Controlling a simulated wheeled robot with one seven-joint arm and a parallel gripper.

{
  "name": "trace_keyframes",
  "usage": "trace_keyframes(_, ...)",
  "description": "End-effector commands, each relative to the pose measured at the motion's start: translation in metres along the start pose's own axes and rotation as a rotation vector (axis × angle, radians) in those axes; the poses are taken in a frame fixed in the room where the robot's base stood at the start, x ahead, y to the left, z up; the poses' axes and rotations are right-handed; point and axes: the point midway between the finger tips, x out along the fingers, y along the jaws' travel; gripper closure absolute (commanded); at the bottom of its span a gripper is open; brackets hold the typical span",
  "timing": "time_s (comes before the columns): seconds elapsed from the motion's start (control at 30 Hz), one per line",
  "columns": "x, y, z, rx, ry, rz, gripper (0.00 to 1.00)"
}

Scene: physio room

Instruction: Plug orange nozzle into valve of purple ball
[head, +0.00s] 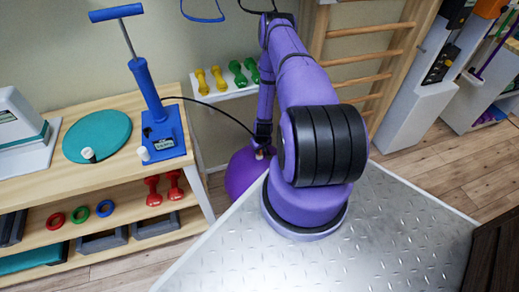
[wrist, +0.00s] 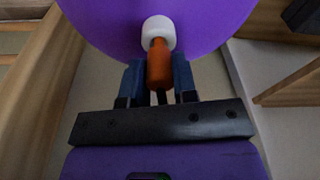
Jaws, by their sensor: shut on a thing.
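The purple ball (head: 238,174) rests on the floor between the wooden shelf and my metal deck, partly hidden by my arm. It fills the top of the wrist view (wrist: 105,22), with its white valve (wrist: 159,30) facing my gripper. My gripper (wrist: 159,78) is shut on the orange nozzle (wrist: 159,62), which points at the valve. The nozzle tip overlaps the valve's near edge in the wrist view; I cannot tell whether it is inside or just in front. In the head view my gripper (head: 262,143) is just above the ball, its fingers small and dark.
A blue hand pump (head: 163,130) stands on the wooden table (head: 95,172), with a black hose (head: 217,107) running towards my gripper. Dumbbells lie on a white rack (head: 222,91) behind. Wooden wall bars (head: 366,63) stand to the right of my arm.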

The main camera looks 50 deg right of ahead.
Motion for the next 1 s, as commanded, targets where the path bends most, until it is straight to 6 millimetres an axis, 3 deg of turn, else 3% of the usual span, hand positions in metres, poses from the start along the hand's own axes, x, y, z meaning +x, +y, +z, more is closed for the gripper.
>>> trace_keyframes(0.57,0.0068,-0.0002,0.0011,0.000,0.000,0.000,0.94)
trace_keyframes(0.6,0.0070,-0.0001,0.0012,0.000,0.000,0.000,0.71)
trace_keyframes(0.73,0.0068,-0.0001,0.0011,0.000,0.000,0.000,0.44)
trace_keyframes(1.0,0.0067,-0.0001,0.0011,0.000,0.000,0.000,0.43)
